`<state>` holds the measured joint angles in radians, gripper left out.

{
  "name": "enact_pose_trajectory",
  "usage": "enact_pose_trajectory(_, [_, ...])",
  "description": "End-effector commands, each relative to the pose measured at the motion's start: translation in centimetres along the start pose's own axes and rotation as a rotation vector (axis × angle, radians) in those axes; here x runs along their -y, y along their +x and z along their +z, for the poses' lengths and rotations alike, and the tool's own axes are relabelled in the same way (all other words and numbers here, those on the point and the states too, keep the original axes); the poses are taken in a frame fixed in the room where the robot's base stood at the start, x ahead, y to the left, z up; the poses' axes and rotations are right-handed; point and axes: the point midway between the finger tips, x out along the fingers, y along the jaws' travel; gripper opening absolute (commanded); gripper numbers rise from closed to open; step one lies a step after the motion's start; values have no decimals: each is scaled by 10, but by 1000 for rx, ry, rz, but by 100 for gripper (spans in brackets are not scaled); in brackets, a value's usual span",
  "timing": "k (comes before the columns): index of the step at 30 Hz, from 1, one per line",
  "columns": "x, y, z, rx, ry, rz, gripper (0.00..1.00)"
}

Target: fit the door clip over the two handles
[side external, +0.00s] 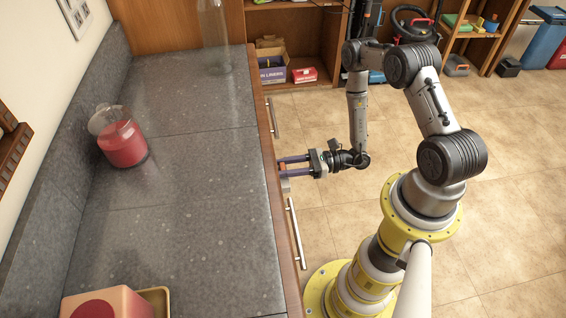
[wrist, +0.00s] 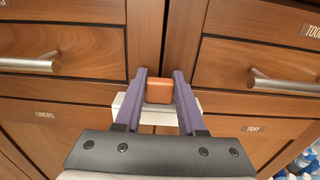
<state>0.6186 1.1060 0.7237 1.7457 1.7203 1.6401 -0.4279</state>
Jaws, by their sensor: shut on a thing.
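The door clip has an orange block (wrist: 159,91) and a white bar (wrist: 128,103) below it. My gripper (wrist: 160,88) is shut on the orange block with its two purple fingers. In the side view my gripper (side external: 282,164) is at the counter's front edge, between the two handles. The silver left handle (wrist: 28,63) and right handle (wrist: 288,83) lie to either side of the clip in the wrist view, both apart from it. They also show in the side view as the far handle (side external: 272,117) and the near handle (side external: 296,233).
The grey counter (side external: 190,200) holds a red-filled jar (side external: 123,145), a clear bottle (side external: 214,35) and a red-and-cream box (side external: 105,303). Wooden fronts (wrist: 75,47) face the gripper. The tiled floor is open beside the arm; shelves (side external: 295,25) stand at the back.

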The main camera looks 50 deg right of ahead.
Motion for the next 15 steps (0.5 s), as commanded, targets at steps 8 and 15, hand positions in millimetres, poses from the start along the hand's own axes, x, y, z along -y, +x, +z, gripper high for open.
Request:
enact_pose_trajectory(8, [0, 0, 0, 0, -1, -2, 0])
enact_pose_trajectory(15, [0, 0, -5, 1, -1, -2, 0])
